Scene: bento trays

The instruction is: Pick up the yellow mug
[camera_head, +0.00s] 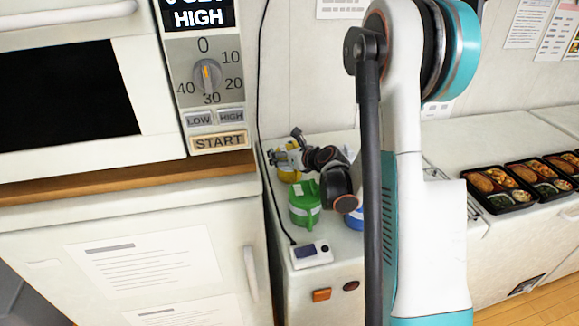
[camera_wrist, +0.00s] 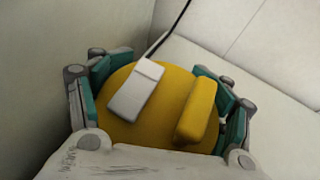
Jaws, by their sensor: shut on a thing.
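The yellow mug (camera_wrist: 137,124) fills the middle of the wrist view, between the two finger pads of my gripper (camera_wrist: 160,108). Its handle (camera_wrist: 197,110) is on the right side, and a pale rectangular patch (camera_wrist: 136,90) shows on it. My gripper is shut on the mug, with pads against its left and right sides. In the head view, a bit of the yellow mug (camera_head: 289,176) shows under my gripper (camera_head: 284,160) at the back left of the white counter. My wrist and arm hide part of it.
A green mug (camera_head: 304,204) stands just in front of the yellow one. A blue item (camera_head: 354,219) is partly hidden behind my arm. A small device (camera_head: 311,254) lies at the counter's front. A microwave (camera_head: 75,95) stands at left; bento trays (camera_head: 497,207) lie at right.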

